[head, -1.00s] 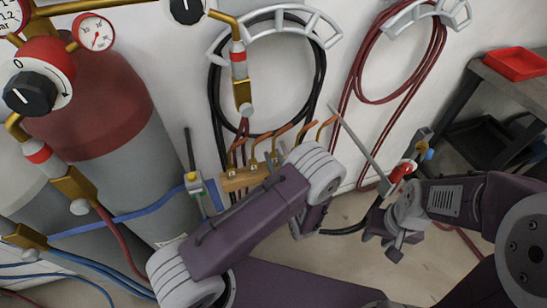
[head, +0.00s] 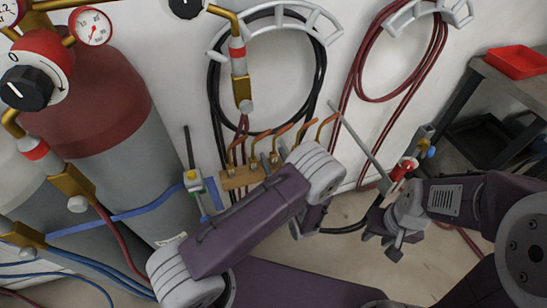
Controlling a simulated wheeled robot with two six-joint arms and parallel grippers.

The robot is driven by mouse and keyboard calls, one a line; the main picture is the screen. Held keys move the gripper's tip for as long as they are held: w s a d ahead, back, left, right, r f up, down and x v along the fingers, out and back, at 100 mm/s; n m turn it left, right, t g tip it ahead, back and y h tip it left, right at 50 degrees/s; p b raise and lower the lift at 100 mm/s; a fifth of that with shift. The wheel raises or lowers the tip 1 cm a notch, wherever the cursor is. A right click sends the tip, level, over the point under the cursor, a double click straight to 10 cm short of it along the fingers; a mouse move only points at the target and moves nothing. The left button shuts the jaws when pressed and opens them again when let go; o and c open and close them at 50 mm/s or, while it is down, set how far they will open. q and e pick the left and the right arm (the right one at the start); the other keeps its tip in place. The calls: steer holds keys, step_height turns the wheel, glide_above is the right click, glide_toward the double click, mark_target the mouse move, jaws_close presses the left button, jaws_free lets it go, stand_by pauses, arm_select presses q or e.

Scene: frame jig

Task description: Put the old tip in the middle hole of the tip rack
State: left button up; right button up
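The tip rack (head: 238,180) is a small wooden bar in the middle of the head view, with several bent copper tips (head: 233,150) rising along it. My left forearm crosses in front and covers its right end, so the middle hole is not clear. I cannot tell which tip is the old one. My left gripper (head: 300,229) is mostly hidden below the wrist, right of the rack; its fingers do not show clearly. My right gripper (head: 394,244) hangs at the right, below the torch (head: 403,168). Its opening is unclear, and I see nothing certain in it.
A red-topped gas cylinder (head: 95,110) stands at the left with a regulator and gauges. Black hose (head: 320,75) and dark red hose (head: 440,50) hang coiled on the wall. A red tray (head: 517,62) sits on a grey bench at the upper right. Floor shows between my arms.

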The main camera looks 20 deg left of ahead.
arm_select(q)
steer(key=shift+s, duration=0.1)
steer(key=p+v, duration=0.1)
steer(key=v, duration=0.8)
stand_by(0.5)
